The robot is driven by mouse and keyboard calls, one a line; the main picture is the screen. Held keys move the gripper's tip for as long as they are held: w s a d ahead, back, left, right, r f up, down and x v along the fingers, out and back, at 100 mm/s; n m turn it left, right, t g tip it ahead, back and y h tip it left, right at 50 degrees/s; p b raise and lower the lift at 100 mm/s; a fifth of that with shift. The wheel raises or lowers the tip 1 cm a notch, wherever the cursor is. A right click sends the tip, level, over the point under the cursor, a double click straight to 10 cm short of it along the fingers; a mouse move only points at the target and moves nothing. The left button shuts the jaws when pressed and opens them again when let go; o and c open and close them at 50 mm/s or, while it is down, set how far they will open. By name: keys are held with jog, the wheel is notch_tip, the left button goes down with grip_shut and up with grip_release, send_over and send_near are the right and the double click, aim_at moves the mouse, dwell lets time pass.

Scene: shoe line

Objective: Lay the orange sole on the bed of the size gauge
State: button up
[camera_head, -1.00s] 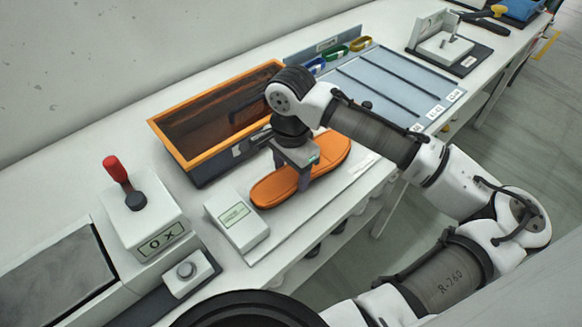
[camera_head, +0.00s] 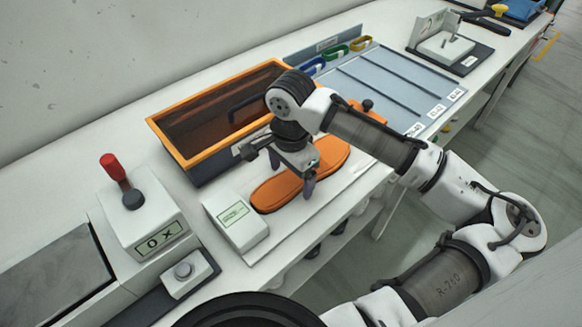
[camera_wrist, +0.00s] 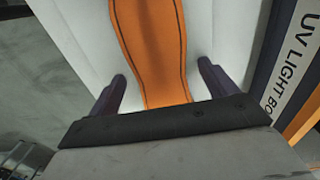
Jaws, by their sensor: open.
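The orange sole (camera_head: 277,192) lies flat on a white plate with a display box, which I take to be the size gauge (camera_head: 237,222) and its bed (camera_head: 262,249). My gripper (camera_head: 295,174) is open over the middle of the sole. In the wrist view, the sole (camera_wrist: 150,45) runs between the two spread fingers (camera_wrist: 163,88), with white bed showing on both sides. The fingers look clear of the sole. The gripper and wrist hide part of the sole in the head view.
The orange-rimmed UV light box (camera_head: 170,140) stands just behind the gauge. A white box with a red-handled lever (camera_head: 145,222) is at left. A grey-blue rack (camera_head: 405,80) with labelled lanes lies beyond the arm. A small fixture (camera_head: 445,45) stands at the far right.

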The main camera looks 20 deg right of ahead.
notch_tip(320, 180, up, 14)
jog(key=b, duration=0.1)
dwell(0.4)
jog(key=shift+f, duration=0.15)
